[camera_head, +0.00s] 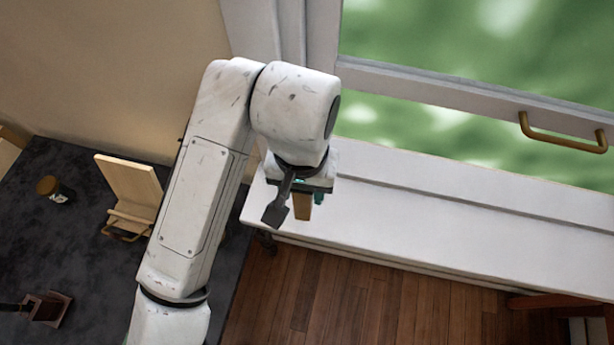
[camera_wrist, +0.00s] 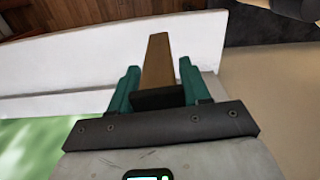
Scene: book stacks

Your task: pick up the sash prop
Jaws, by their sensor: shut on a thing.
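The sash prop, a brown wooden block (camera_wrist: 157,62), stands out between the two green fingers of my gripper (camera_wrist: 158,90) in the wrist view. My gripper is shut on it. In the head view the prop (camera_head: 302,206) shows below my gripper (camera_head: 305,194), over the left end of the white window sill. Whether the prop touches the sill cannot be told. Its near end is hidden by the gripper.
The white sill (camera_head: 450,225) runs right beneath a sash window with a brass handle (camera_head: 560,135). A dark table (camera_head: 90,200) at left holds a wooden stand (camera_head: 130,190), a small jar (camera_head: 54,189) and a dark brown object (camera_head: 47,308). Wooden floor (camera_head: 340,295) lies below the sill.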

